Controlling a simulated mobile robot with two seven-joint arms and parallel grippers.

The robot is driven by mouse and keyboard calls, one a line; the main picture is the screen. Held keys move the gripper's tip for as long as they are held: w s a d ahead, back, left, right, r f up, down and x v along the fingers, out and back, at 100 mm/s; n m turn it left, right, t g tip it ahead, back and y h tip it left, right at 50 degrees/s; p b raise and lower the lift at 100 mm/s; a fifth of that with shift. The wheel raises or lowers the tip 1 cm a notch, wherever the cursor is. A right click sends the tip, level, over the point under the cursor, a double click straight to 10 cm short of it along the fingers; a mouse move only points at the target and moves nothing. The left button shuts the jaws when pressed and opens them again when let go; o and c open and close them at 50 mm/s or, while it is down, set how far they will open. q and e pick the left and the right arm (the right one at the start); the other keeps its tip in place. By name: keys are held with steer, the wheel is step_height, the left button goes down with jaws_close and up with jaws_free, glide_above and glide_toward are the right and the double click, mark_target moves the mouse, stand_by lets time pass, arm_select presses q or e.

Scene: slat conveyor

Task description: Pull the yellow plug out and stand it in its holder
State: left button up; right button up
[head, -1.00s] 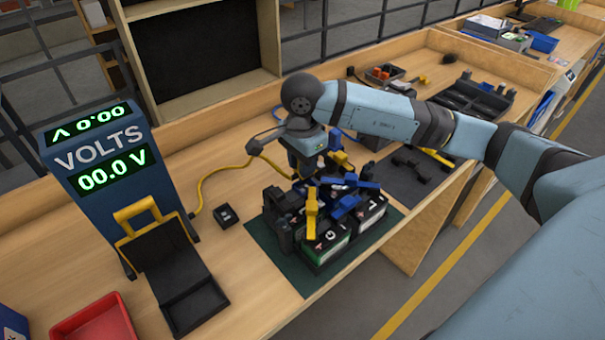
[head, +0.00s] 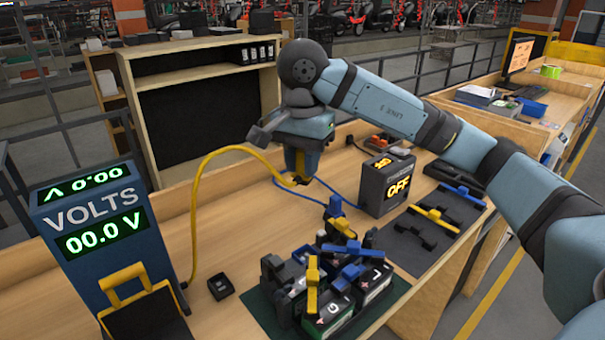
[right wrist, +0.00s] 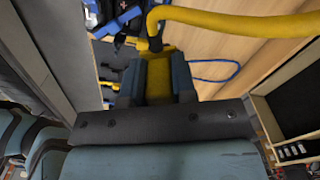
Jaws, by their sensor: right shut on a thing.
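My right gripper (head: 301,172) is shut on the yellow plug (right wrist: 159,78), which shows between the two fingers in the right wrist view. In the head view they hang in the air behind and above the battery cluster, apart from it. A thick yellow cable (head: 196,205) runs from the plug to the blue volts meter (head: 100,225), which reads 00.0 V. A small black block (head: 221,286), probably the holder, stands on the bench left of the batteries, its recess looking empty. The batteries (head: 341,318) carry blue and yellow clamp-like parts. My left gripper is not in view.
A dark box reading OFF (head: 386,184) stands behind the batteries, with a thin blue cable beside it. A dark mat (head: 408,250) with blue, yellow and black bars lies right. Bare bench lies between the black block and the back edge.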

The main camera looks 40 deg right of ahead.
steer(key=n+b, duration=0.2)
steer(key=n, duration=0.4)
steer(key=shift+f, duration=0.1)
steer(key=n+b, duration=0.1)
steer(key=n, duration=0.6)
steer(key=w+a+b, duration=0.1)
steer(key=w+a, duration=0.1)
steer(key=a, duration=0.6)
steer(key=w+a+f, duration=0.1)
steer(key=w+a, duration=0.2)
steer(key=a, duration=0.6)
steer(key=shift+w+f+b, duration=0.2)
steer(key=shift+b, duration=0.15)
